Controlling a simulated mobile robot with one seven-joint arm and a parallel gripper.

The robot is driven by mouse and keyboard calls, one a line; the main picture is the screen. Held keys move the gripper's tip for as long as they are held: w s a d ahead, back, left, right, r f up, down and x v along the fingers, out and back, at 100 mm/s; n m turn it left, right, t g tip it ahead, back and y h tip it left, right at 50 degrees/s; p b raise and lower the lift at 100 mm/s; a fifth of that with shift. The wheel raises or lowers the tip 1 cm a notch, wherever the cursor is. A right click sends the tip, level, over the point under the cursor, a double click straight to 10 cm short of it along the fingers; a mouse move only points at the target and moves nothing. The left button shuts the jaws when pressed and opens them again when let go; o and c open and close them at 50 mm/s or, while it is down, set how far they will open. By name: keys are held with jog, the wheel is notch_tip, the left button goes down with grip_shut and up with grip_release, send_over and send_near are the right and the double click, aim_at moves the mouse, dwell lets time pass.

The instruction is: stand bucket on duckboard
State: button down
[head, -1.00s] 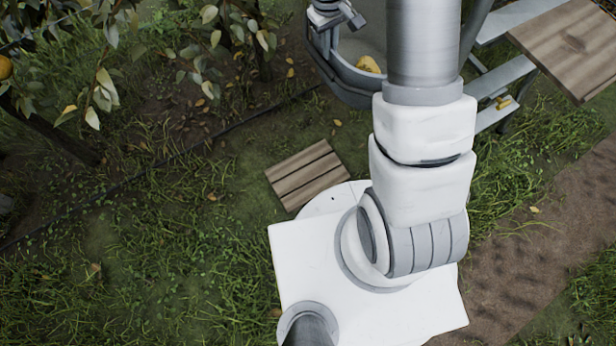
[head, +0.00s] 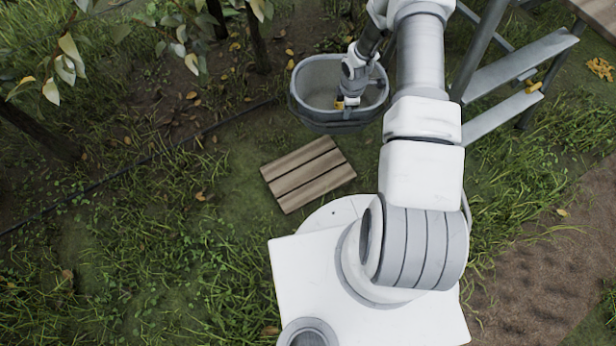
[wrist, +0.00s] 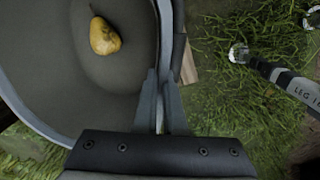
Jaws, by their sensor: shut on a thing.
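The grey bucket (head: 312,84) is at the top middle of the head view, upright or nearly so. My gripper (wrist: 162,108) is shut on the bucket's rim, one finger on each side of the wall, in the wrist view. A yellow pear lies inside the bucket (wrist: 40,90). The duckboard (head: 307,174), a small board of brown wooden slats, lies bare on the grass, nearer my base than the bucket. The bucket appears beyond its far edge, not over it. I cannot tell the bucket's height above the ground.
A grey stepladder (head: 515,72) stands right of the bucket, with a wooden surface (head: 598,15) at the top right. A labelled leg (wrist: 290,82) stands on the grass in the wrist view. A thin dark hose (head: 130,178) crosses the ground. Open grass lies left of the duckboard.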

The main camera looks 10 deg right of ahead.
jog(key=s+f+n+b, duration=0.3)
jog(key=f+n+b, duration=0.3)
jog(key=f, duration=1.4)
jog(key=s+a+f+b, duration=0.6)
jog(key=a+f, duration=0.3)
jog(key=f, duration=0.2)
jog(key=shift+s+a+m+y, duration=0.3)
jog(key=shift+s+a+m, duration=0.1)
jog(key=shift+s, duration=0.25)
jog(key=c, duration=1.5)
grip_release()
jog(key=shift+f, duration=0.15)
jog(key=o, duration=0.5)
jog(key=shift+d, duration=0.1)
